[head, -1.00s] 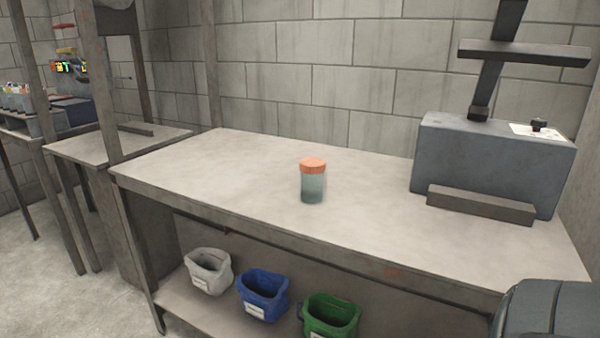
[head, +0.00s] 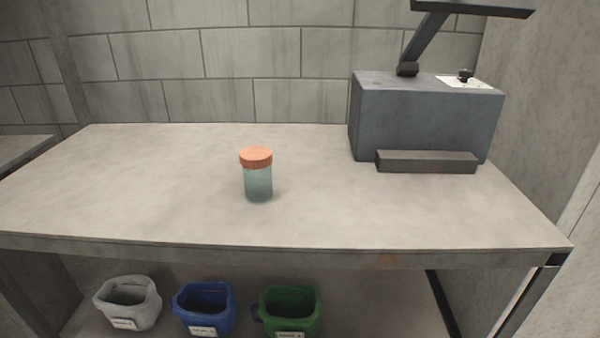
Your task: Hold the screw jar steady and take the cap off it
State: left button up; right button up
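The screw jar (head: 258,184) stands upright on the table, a little left of the middle of the head view. Its body is a see-through blue-green. The orange ribbed cap (head: 256,157) sits on top of the jar. Neither of my grippers shows in the head view, and nothing touches the jar.
The grey table (head: 150,205) is clear around the jar. A big grey box-shaped machine (head: 425,118) with a bar (head: 427,161) before it stands at the back right. A white bin (head: 128,303), a blue bin (head: 204,309) and a green bin (head: 289,312) sit on the lower shelf.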

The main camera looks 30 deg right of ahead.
aim_at(258, 186)
jog(key=i+j+z, duration=0.15)
jog(key=z, duration=0.25)
jog(key=j+z, duration=0.35)
jog(key=i+j+z, duration=0.1)
jog(key=j+z, duration=0.3)
